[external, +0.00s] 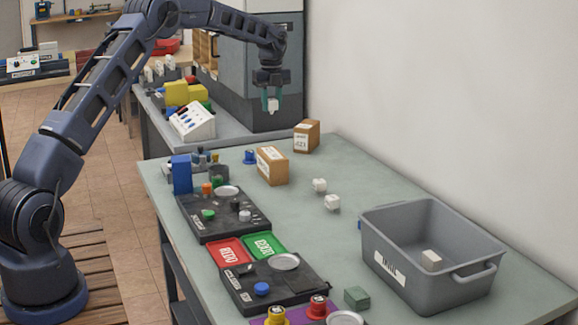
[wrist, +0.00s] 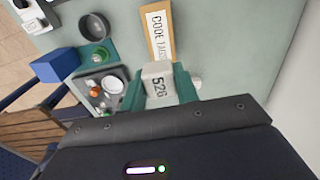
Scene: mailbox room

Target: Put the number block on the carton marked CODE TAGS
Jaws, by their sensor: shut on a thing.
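My gripper (external: 272,98) is shut on a white number block (external: 273,105) and holds it up in the air, at the far end of the long table. In the wrist view the block (wrist: 158,83) shows the number 526 between the green fingers (wrist: 160,92). The carton marked CODE TAGS (wrist: 158,32) is beyond the block in the wrist view, apart from it as far as I can see. In the external view two brown cartons stand on the table, a nearer one (external: 273,168) and a farther one (external: 307,137); their lettering is too small to read surely.
Two white blocks (external: 326,194) lie right of the cartons. A grey bin (external: 430,262) with a white block inside stands at the front right. Black trays (external: 225,228), red and green mats and a blue box (external: 181,174) line the left edge. A grey cabinet (external: 262,70) stands behind my gripper.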

